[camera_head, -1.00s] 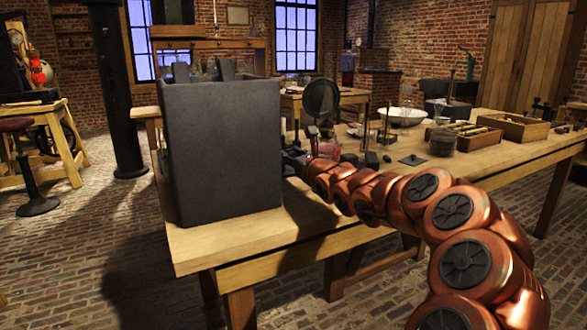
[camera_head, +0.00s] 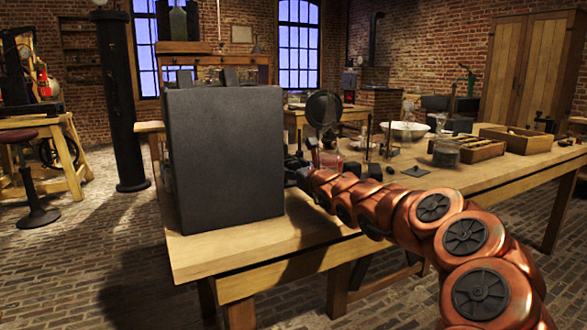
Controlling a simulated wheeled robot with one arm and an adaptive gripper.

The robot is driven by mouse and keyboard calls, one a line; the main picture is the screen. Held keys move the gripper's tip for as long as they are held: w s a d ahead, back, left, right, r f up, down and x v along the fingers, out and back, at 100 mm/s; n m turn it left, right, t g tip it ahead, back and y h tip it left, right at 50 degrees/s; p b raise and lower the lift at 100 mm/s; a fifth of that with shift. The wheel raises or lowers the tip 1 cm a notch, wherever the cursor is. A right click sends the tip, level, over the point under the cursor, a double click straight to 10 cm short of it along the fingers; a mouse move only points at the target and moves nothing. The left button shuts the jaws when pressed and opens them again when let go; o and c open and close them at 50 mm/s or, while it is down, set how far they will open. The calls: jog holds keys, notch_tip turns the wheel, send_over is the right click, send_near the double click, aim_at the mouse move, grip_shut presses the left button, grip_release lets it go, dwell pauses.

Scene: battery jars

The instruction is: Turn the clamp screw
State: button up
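A large dark grey box-shaped jar (camera_head: 225,160) stands upright at the left end of the wooden workbench (camera_head: 250,245), with flat tabs (camera_head: 230,76) sticking up from its top. I cannot make out a clamp screw on it. My copper-coloured arm reaches in from the lower right. My dark gripper (camera_head: 297,172) is at the arm's far end, close to the right edge of the jar. The jar and the arm partly hide it. Its fingers are too small and dark to tell whether they are open, or whether they touch anything.
Behind the gripper stand a round dark disc on a stand (camera_head: 323,108) and a glass vessel with reddish contents (camera_head: 329,158). A white bowl (camera_head: 406,130), a glass jar (camera_head: 446,152) and wooden trays (camera_head: 518,140) stand farther right. The bench front left of my arm is bare.

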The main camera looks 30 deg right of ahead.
jog(key=shift+d+r, duration=0.1)
jog(key=shift+d, duration=0.05)
jog(key=shift+s, duration=0.5)
jog(key=s, duration=0.7)
jog(key=s+a, duration=0.1)
jog(key=s, duration=0.3)
jog(key=shift+a, duration=0.1)
